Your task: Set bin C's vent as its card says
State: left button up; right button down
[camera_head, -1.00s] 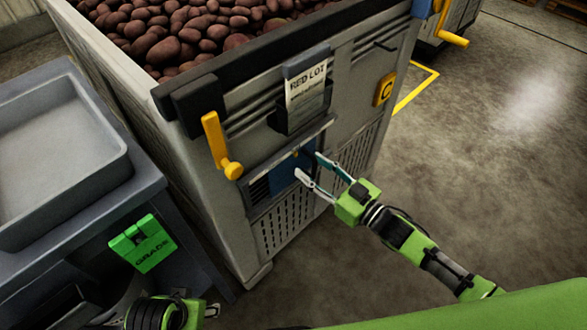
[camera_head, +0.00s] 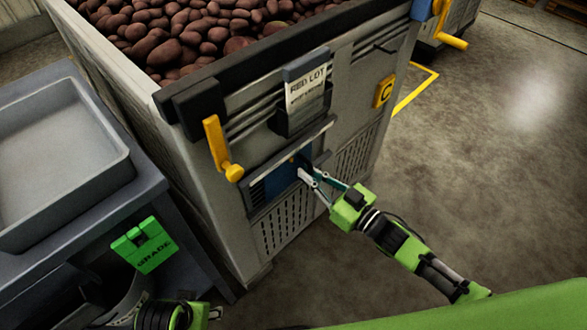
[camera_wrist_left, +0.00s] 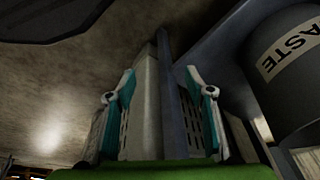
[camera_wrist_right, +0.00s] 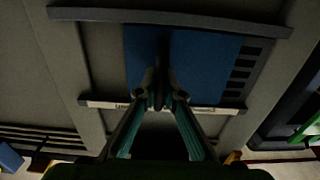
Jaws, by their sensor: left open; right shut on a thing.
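Bin C (camera_head: 345,100) is a grey crate heaped with dark red potatoes. Its card (camera_head: 307,92) reads "RED LOT"; the smaller line below is too small to read. Below it is the vent, a blue slide plate (camera_head: 288,178) beside dark slats (camera_head: 258,194). My right gripper (camera_head: 304,169) is shut on the slide's dark tab (camera_wrist_right: 161,85), which stands out from the plate. In the right wrist view, slats show right of the plate (camera_wrist_right: 200,60), above a pale marked strip (camera_wrist_right: 205,109). My left gripper (camera_wrist_left: 163,82) is open and empty, low by the grey table.
A yellow handle (camera_head: 218,145) sticks out left of the vent. The grey table (camera_head: 160,197) with a tray (camera_head: 122,160) and green GRADE box (camera_head: 143,244) stands at left. A dark WASTE container (camera_wrist_left: 295,75) is near my left gripper. Floor at right is open.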

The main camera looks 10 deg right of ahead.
aim_at(283, 177)
jog(key=shift+s+a+p, duration=0.5)
jog(key=shift+s+a, duration=0.35)
jog(key=shift+a, duration=0.2)
jog(key=shift+s+a+p, duration=0.45)
jog(key=shift+s+a, duration=0.45)
jog(key=shift+a, duration=0.2)
jog(key=c, duration=1.5)
grip_release()
pick_arm(q)
notch_tip(283, 177, down, 7)
jog(key=s, duration=0.1)
jog(key=shift+s, duration=0.2)
pick_arm(e)
jog(key=shift+o, duration=0.2)
